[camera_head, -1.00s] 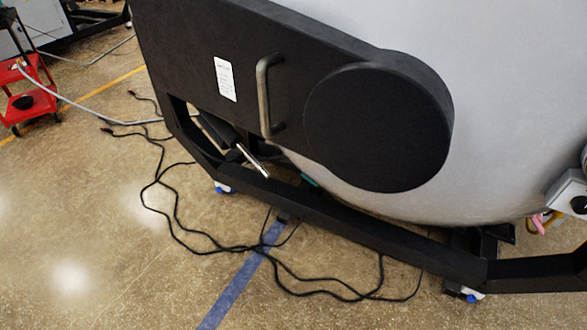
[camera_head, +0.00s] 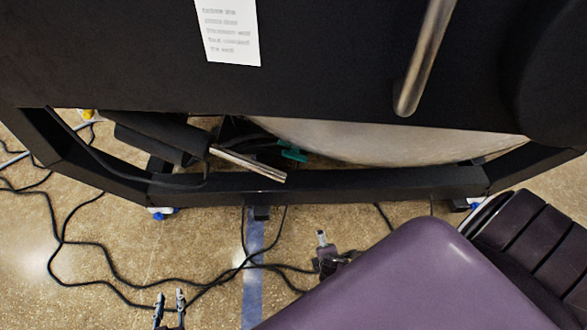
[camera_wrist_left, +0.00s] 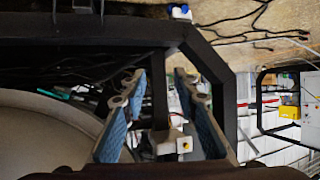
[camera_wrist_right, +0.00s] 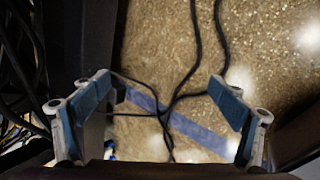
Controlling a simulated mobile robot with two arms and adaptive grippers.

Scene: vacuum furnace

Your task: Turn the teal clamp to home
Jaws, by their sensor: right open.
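The teal clamp (camera_head: 293,152) is small and shows in the head view under the black furnace panel, behind the black lower frame bar and beside dark hoses. A small teal bit (camera_wrist_left: 52,94) at the left of the left wrist view may be the same clamp. My left gripper (camera_head: 170,298) is at the bottom left of the head view, in front of the frame and apart from the clamp. Its fingers (camera_wrist_left: 160,85) stand apart with nothing held. My right gripper (camera_head: 325,255) shows partly past my purple arm. In the right wrist view its fingers (camera_wrist_right: 162,92) are wide open and empty.
A metal bar (camera_head: 248,164) sticks out over the lower frame bar (camera_head: 330,185), left of the clamp. A vertical handle (camera_head: 425,60) is on the black panel. Black cables (camera_head: 70,245) lie on the floor. The pale vessel (camera_head: 380,142) curves down right of the clamp.

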